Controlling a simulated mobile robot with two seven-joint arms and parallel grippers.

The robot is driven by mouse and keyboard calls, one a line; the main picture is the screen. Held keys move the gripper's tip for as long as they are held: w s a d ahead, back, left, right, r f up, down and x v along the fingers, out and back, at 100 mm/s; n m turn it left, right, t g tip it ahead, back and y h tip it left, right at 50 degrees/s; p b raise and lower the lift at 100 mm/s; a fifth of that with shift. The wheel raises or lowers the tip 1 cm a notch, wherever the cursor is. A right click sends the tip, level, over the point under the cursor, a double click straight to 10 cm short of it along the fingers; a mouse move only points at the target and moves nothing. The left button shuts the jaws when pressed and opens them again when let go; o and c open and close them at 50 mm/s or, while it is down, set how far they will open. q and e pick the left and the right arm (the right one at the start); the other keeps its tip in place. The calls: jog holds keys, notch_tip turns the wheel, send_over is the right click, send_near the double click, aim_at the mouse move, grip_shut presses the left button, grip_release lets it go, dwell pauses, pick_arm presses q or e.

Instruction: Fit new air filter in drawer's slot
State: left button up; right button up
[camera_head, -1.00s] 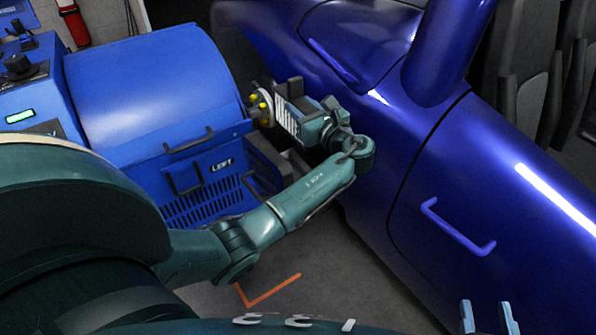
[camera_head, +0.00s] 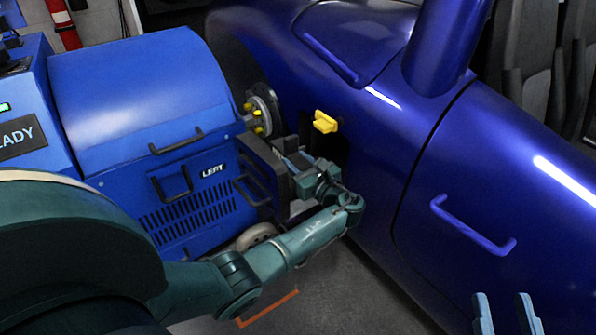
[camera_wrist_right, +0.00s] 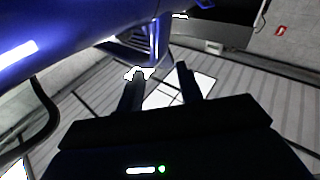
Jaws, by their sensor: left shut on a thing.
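The blue dynamometer cabinet marked LEFT (camera_head: 190,190) has a dark drawer (camera_head: 262,165) standing out from its right side. My left gripper (camera_head: 284,163) is at the right side of this drawer, shut on the air filter, a pale ribbed panel in the earlier view. The filter is now mostly hidden by the gripper and drawer; I cannot tell whether it is inside the slot. My right gripper (camera_head: 507,312) is at the lower right with its fingers apart. It also shows open and empty in the right wrist view (camera_wrist_right: 160,72).
The blue car body (camera_head: 400,170) stands close on the right of the drawer. A hub with yellow studs (camera_head: 258,115) sits just above the drawer. A yellow block (camera_head: 325,122) is beside the car body, above my left gripper. Grey floor lies below.

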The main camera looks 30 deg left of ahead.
pick_arm(q)
jog(key=shift+f, duration=0.65)
jog(key=o, duration=1.2)
